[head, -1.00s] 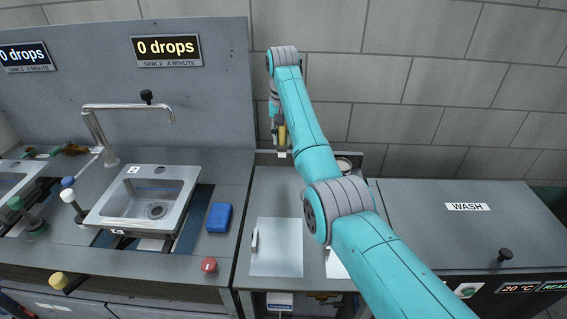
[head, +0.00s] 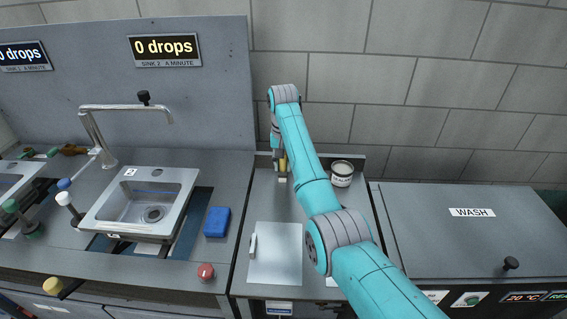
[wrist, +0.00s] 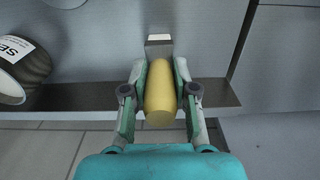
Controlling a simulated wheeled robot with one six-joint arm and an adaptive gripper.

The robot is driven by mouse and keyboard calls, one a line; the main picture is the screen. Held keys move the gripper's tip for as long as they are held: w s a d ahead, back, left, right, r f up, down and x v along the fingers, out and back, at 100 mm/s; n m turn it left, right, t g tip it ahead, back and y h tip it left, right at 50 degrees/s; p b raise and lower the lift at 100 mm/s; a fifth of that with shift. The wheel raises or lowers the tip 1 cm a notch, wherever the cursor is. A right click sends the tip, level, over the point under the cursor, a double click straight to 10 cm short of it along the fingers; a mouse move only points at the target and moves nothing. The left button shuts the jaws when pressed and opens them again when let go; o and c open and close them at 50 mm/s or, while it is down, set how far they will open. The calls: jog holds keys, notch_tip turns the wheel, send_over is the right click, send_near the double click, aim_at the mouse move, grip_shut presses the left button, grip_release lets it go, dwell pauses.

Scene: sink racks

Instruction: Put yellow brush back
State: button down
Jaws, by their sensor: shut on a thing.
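The yellow brush (head: 283,164) is upright above the back of the narrow middle counter (head: 262,205) in the head view, its pale end down. My gripper (wrist: 163,76) is shut on its yellow handle (wrist: 160,98), one finger on each side, in the wrist view. The grey and white end (wrist: 159,40) sticks out beyond the fingers. I cannot tell whether this end touches the counter. In the head view my gripper (head: 279,150) is partly hidden by my wrist.
A labelled can (head: 342,174) stands right of the brush at the back. A pale board (head: 276,254) with a white handle lies in front. A sink (head: 152,200) and blue sponge (head: 217,222) are left, the wash unit (head: 470,225) right. A low back ledge (wrist: 80,96) runs behind.

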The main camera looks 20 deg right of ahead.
jog(key=shift+f, duration=0.1)
jog(key=c, duration=0.9)
grip_release()
notch_tip(320, 180, up, 12)
jog(key=shift+r, duration=0.15)
